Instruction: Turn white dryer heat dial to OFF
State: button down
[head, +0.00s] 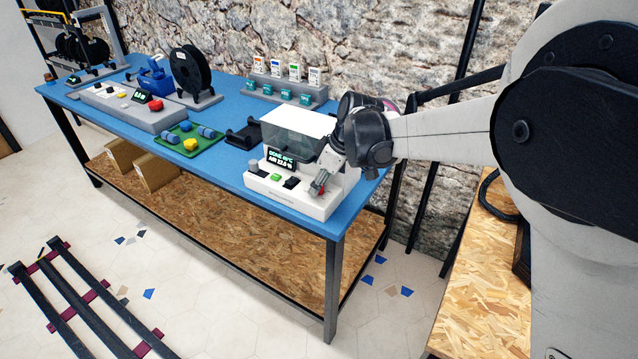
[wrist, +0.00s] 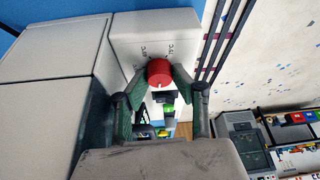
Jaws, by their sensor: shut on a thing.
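The white dryer (head: 290,195) stands at the right end of the blue table, with a clear box under a white lid on top and a small lit display. Its heat dial is a red round knob (wrist: 159,73) with printed marks around it on the white panel. My gripper (wrist: 159,84) is shut on the red dial, one finger on each side of it. In the head view my gripper (head: 318,184) reaches down to the right end of the dryer's front panel and mostly covers the dial. Which mark the dial points to is too small to tell.
A green button (head: 276,177) and a black switch (head: 291,183) sit left of the dial. A black tray (head: 245,134), a green tray with blue and yellow parts (head: 172,146) and a rack of cartridges (head: 285,92) stand on the blue table. The table edge runs close below the dryer.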

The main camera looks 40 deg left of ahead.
jog(key=c, duration=1.4)
grip_release()
jog(key=shift+c, duration=0.2)
